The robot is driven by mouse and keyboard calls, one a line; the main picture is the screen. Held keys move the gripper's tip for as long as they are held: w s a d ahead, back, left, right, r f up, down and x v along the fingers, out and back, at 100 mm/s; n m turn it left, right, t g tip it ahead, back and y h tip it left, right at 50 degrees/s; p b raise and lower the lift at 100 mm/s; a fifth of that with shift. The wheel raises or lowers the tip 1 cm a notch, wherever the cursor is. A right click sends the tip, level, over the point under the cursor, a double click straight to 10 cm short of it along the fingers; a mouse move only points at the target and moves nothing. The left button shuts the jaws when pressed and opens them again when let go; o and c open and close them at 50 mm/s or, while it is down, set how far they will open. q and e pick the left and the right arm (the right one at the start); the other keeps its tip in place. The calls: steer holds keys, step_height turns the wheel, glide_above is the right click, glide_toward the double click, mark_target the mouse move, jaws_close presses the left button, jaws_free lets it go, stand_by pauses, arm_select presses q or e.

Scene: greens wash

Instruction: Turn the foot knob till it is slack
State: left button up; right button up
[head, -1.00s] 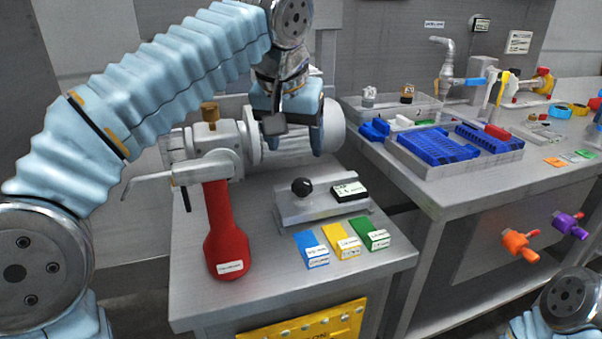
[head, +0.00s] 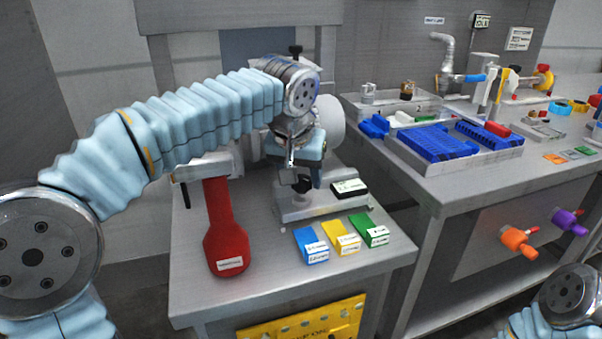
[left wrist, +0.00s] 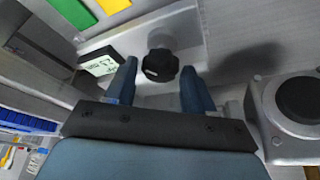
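The foot knob (left wrist: 160,65) is a black lobed knob on a grey metal foot block (left wrist: 190,50). In the left wrist view it sits between the tips of my left gripper (left wrist: 159,72), whose two blue fingers are spread with a gap on each side of the knob. In the head view my left gripper (head: 298,178) hangs over the foot block (head: 296,212) and hides most of the knob. I cannot tell the height left between fingertips and knob. My right gripper is out of view.
A small display (head: 349,188) stands on the block's right side. Blue (head: 311,246), yellow (head: 341,238) and green (head: 369,230) labelled blocks lie in front. A red tool-like piece (head: 226,240) is at left. A round-ended machine part (left wrist: 295,105) is close beside my gripper.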

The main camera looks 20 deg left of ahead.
arm_select(q)
steer(key=c, duration=0.7)
steer(key=shift+m+h, duration=0.7)
steer(key=shift+m, duration=1.2)
steer(key=o, duration=1)
steer(key=shift+o, duration=0.2)
steer(key=shift+a+r, duration=0.1)
steer(key=v, duration=1.3)
steer(key=shift+r, duration=0.3)
